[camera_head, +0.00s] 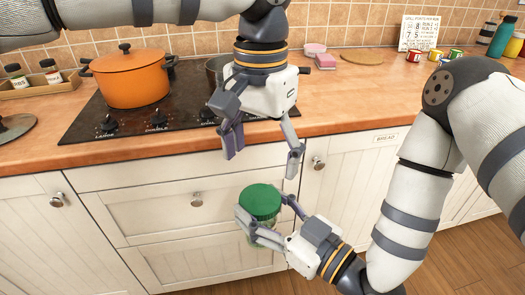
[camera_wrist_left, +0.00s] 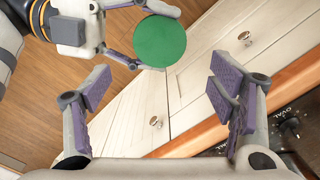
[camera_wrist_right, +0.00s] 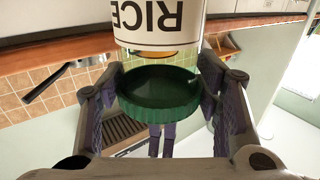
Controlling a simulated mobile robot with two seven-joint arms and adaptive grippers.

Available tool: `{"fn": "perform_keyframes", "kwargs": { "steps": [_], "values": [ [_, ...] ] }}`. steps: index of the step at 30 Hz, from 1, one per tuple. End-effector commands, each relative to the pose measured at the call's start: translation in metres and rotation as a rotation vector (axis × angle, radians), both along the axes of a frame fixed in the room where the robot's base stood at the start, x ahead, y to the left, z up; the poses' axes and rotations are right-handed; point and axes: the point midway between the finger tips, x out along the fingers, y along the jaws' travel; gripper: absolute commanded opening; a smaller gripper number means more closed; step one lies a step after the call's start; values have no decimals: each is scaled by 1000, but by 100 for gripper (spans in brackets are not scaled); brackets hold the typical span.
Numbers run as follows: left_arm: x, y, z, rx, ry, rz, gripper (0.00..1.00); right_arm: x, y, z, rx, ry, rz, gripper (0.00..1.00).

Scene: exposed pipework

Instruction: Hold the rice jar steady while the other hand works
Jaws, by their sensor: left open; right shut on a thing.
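The rice jar (camera_head: 268,238) is upright in front of the drawers, with a green lid (camera_head: 260,201) on top. My right gripper (camera_head: 265,212) is shut on it, with a finger on each side near the lid. In the right wrist view the jar (camera_wrist_right: 158,22) appears upside down, with its white RICE label and the green lid (camera_wrist_right: 160,92) between the fingers. My left gripper (camera_head: 263,156) is open and empty, pointing down above the lid and apart from it. The left wrist view shows the lid (camera_wrist_left: 160,41) beyond its open fingers. The jar's lower part is partly hidden by my right gripper.
Behind, the wooden counter (camera_head: 345,92) carries a black stove (camera_head: 140,115) with an orange pot (camera_head: 131,78). A spice tray (camera_head: 35,85) stands at the left, and several small cans (camera_head: 435,55) and bottles at the far right. Cabinet fronts (camera_head: 150,215) with knobs are close behind the jar.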

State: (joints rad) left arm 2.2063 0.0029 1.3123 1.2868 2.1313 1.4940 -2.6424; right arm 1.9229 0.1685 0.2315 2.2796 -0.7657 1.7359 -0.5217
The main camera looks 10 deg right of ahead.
Motion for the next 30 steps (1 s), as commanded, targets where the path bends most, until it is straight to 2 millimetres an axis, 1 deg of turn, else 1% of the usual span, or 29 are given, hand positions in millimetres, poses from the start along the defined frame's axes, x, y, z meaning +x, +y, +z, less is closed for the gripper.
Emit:
{"fn": "perform_keyframes", "kwargs": {
  "steps": [2,9,12,16,23,24,26,27,29,30],
  "values": [
    [-2,-2,-5,2,-1,-15,77,0,0,0,1,-2,0,0],
    [-3,-2,-52,3,1,-15,77,0,0,0,1,-2,0,0],
    [-2,-2,-67,2,-1,-15,77,0,0,0,1,-2,0,0],
    [-2,-2,-77,1,-2,-13,77,0,0,1,1,-2,0,0],
    [-2,-2,-79,1,-2,-13,77,0,0,1,1,-2,0,0],
    [-2,-2,-79,1,-2,-12,72,0,0,1,1,-2,0,0],
    [-2,-2,-79,1,-2,-12,59,0,0,1,1,-2,0,0],
    [-2,-2,-79,1,-2,-12,50,0,0,1,1,-2,0,0],
    [-2,-2,-79,0,-1,-12,36,0,0,1,2,-2,1,0],
    [-2,-2,-79,0,-1,-12,27,0,0,1,2,-2,1,0]
  ]
}}
